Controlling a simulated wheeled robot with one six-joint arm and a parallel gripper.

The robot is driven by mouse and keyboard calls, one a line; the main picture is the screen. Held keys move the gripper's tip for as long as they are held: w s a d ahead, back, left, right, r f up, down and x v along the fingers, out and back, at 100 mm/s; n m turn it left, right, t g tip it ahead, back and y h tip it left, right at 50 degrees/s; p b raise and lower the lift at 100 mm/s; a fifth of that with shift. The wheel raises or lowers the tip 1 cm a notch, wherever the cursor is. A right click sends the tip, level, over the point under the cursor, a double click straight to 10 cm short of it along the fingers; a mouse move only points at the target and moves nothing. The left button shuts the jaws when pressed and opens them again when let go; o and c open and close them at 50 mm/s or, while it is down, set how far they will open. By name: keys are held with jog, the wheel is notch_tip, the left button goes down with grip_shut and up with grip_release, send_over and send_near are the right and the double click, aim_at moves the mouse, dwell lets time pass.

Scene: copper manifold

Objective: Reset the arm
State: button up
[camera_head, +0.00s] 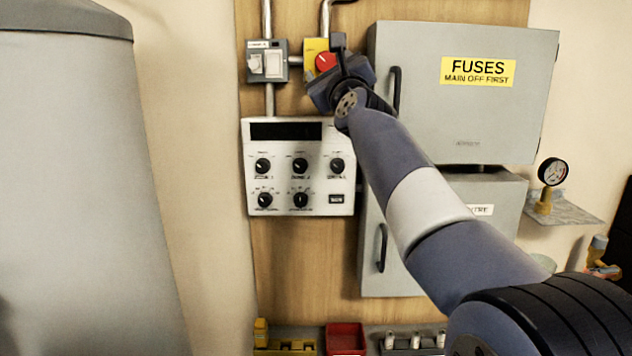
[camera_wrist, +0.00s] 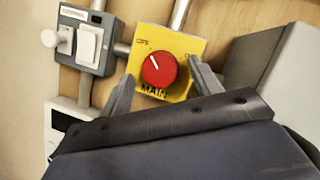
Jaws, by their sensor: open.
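My gripper (camera_wrist: 160,88) is open, with its two fingers apart on either side of the lower part of a yellow plate (camera_wrist: 188,47) in the wrist view. A red rotary knob (camera_wrist: 159,69) sits on that plate between the fingertips, with a white mark pointing to the upper left, towards the "OFF" label. I cannot tell whether the fingers touch the knob or plate. In the head view my gripper (camera_head: 338,62) is in front of the yellow plate (camera_head: 312,46), and the red knob (camera_head: 325,62) shows just left of it.
A grey switch box (camera_head: 267,62) is left of the yellow plate. A white panel with several black knobs (camera_head: 299,166) is below. The grey fuse cabinet (camera_head: 470,110) stands close on the right, with a black handle (camera_head: 396,90). A large grey tank (camera_head: 75,180) fills the left.

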jog(key=m+h+p, duration=0.1)
jog(key=m, duration=0.1)
jog(key=m+h+p, duration=0.1)
jog(key=m+p, duration=0.1)
jog(key=shift+a+r+t, duration=0.2)
jog(key=shift+t, duration=0.2)
jog(key=m+h+p, duration=0.1)
jog(key=m+p, duration=0.1)
jog(key=m+h+p, duration=0.2)
jog(key=m+p, duration=0.1)
jog(key=shift+a+f+p, duration=0.15)
jog(key=shift+p, duration=0.2)
jog(key=shift+s+f, duration=0.15)
jog(key=shift+f, duration=0.1)
jog(key=shift+s+b, duration=0.3)
jog(key=shift+b, duration=0.05)
jog(key=shift+s+f, duration=0.1)
jog(key=shift+s, duration=0.05)
